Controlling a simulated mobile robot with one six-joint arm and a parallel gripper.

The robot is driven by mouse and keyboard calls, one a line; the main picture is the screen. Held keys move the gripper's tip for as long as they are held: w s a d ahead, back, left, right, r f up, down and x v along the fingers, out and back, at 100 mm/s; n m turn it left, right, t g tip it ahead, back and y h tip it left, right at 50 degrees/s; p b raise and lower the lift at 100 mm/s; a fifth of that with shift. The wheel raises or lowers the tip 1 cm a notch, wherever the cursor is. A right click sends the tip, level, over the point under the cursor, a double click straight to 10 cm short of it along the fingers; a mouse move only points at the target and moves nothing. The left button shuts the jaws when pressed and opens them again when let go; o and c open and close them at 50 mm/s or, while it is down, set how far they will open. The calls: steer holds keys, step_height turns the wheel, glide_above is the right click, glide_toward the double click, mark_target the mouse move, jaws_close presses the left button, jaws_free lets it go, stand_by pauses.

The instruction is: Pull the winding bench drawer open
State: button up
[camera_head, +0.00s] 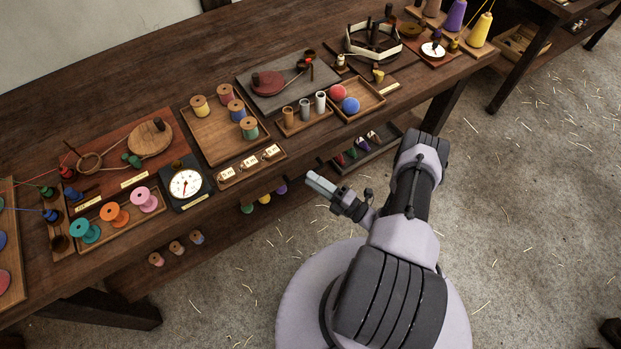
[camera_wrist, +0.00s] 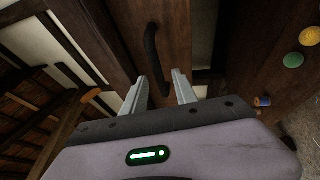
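The winding bench (camera_head: 235,200) is a long dark wooden bench across the head view. In the wrist view a brown wooden drawer front (camera_wrist: 174,28) carries a dark curved bar handle (camera_wrist: 150,48). The drawer front is hidden below the bench edge in the head view. My gripper (camera_head: 313,180) is by the bench's front edge, with its fingers toward the bench. In the wrist view my gripper (camera_wrist: 160,80) is open, its two pale fingers apart. The handle's near end shows between them; most of it lies beyond the fingertips. I cannot tell whether the fingers touch it.
A dial scale (camera_head: 186,184), tagged tray (camera_head: 250,166), spool tray (camera_head: 222,150) and a tray with red and blue balls (camera_head: 372,98) stand on the bench top. A lower shelf (camera_head: 225,232) holds small spools and cones. The straw-strewn floor (camera_head: 520,200) at right is clear.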

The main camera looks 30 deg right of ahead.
steer(key=shift+x, duration=0.8)
jaws_close()
stand_by(0.9)
